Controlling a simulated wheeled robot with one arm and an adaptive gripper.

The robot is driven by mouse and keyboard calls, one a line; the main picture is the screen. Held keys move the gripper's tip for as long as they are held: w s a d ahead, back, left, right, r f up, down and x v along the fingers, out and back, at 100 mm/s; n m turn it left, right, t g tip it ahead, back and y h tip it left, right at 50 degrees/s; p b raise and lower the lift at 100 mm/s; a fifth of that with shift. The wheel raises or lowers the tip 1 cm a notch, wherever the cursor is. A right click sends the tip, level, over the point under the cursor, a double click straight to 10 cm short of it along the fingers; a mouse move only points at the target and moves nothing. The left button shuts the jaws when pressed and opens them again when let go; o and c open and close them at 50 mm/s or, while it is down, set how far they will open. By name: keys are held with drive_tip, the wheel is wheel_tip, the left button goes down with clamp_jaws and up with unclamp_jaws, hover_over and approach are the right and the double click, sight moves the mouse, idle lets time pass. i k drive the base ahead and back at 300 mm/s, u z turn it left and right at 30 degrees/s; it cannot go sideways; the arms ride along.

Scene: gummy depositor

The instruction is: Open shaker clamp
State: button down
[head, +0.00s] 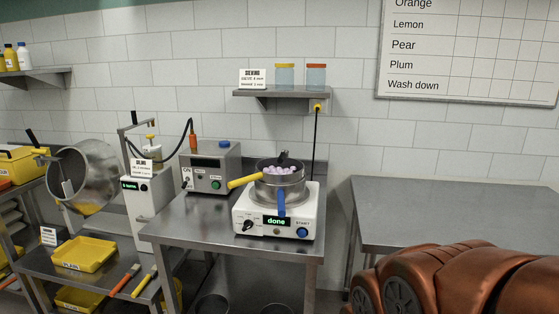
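The shaker (276,235) is a white machine near the front right of the middle steel table. Its small display reads "done" in green. A round metal sieve (284,185) sits on top with pale purple pieces in it. A yellow handle (245,181) sticks out to the left of the sieve. A blue handle (282,203) hangs down at the front. A black part (285,158) stands at the back of the sieve rim. I cannot tell which of these is the clamp or whether it is closed. My gripper is not in view.
A grey control box (209,168) stands behind left of the shaker. A white machine (147,196) and a tilted metal drum (86,173) are farther left. A yellow tray (84,253) lies on the low left table. The right steel table (450,208) is bare.

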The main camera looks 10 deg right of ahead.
sight(281, 159)
drive_tip(key=k, duration=0.65)
drive_tip(key=u, duration=0.7)
drive_tip(key=i, duration=1.35)
drive_tip(key=z, duration=0.1)
